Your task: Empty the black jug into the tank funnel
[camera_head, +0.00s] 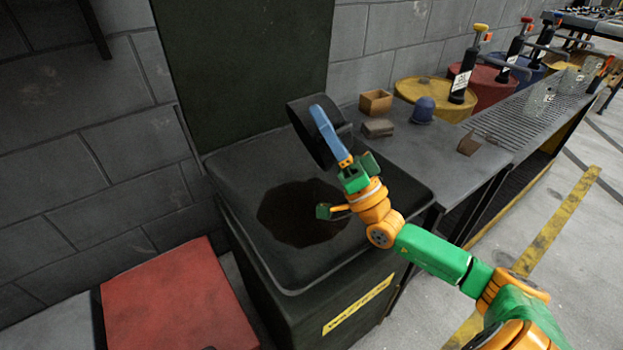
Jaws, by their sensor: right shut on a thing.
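The black jug (306,128) is a dark round vessel with a blue handle (328,134). My right gripper (349,164), green and orange, is shut on the lower end of the handle. The jug is tilted and held over the back right part of the tank top. The tank (320,305) is a dark box with a yellow label on its front. Its sunken top holds the dark funnel opening (296,214), to the lower left of the jug. No stream of liquid shows, and the jug's inside cannot be made out. My left gripper is not in view.
A dark raised panel (245,65) stands behind the tank. A grey bench (440,150) on the right bears a small box (376,102) and a blue domed thing (423,109). Coloured drums with pumps stand behind. A red block (170,300) is at the lower left.

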